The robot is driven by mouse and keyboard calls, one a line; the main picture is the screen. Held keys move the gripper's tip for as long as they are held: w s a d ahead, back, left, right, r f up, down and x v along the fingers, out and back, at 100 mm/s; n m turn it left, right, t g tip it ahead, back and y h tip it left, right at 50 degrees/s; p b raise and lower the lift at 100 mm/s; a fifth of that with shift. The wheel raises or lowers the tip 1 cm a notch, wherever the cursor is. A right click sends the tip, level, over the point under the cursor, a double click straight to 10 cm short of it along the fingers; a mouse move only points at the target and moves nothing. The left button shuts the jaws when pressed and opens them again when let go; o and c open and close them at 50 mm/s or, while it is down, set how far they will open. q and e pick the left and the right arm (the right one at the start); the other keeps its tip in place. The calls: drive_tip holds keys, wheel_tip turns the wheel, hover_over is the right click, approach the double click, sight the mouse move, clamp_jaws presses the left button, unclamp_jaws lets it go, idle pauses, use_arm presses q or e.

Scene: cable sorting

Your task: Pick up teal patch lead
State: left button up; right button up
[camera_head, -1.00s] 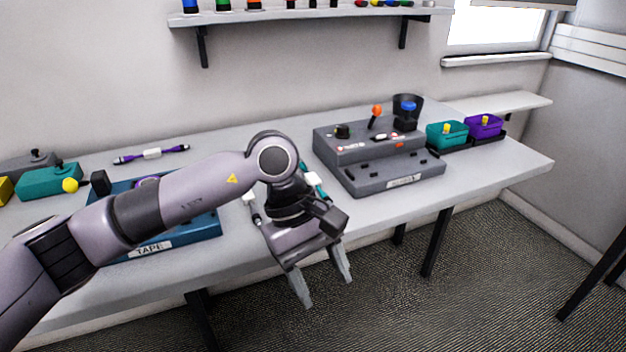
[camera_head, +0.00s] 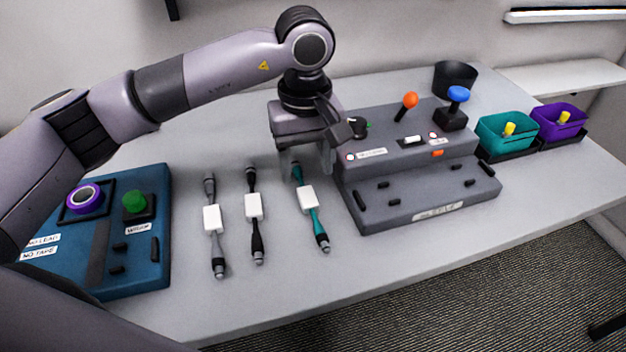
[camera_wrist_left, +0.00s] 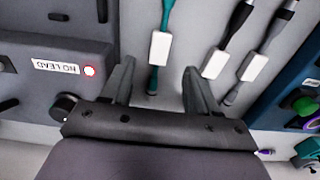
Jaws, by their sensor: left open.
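The teal patch lead (camera_head: 317,222) lies on the grey table, with a white label block at its middle and dark end plugs. It is the rightmost of three leads. My left gripper (camera_head: 307,170) is open and points down at the far end of the teal lead, partly covering it. In the left wrist view the teal lead (camera_wrist_left: 166,14) runs into the gap between the two open fingers (camera_wrist_left: 158,78), and nothing is gripped. Its height above the table is hard to tell. My right gripper is not in view.
A black lead (camera_head: 256,238) and a grey lead (camera_head: 216,248) lie to the left. A grey test box (camera_head: 400,207) stands close to the right. A blue tape station (camera_head: 150,262) is at left. Teal (camera_head: 495,143) and purple bins (camera_head: 548,130) stand at far right.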

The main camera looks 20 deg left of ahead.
sight(306, 193)
use_arm(q)
drive_tip(key=f, duration=0.3)
drive_tip(key=f+p, duration=0.1)
drive_tip(key=f, duration=0.2)
drive_tip(key=shift+w+a+f, duration=0.15)
drive_tip(key=shift+w+f, duration=0.05)
drive_tip(key=shift+f, duration=0.1)
clamp_jaws()
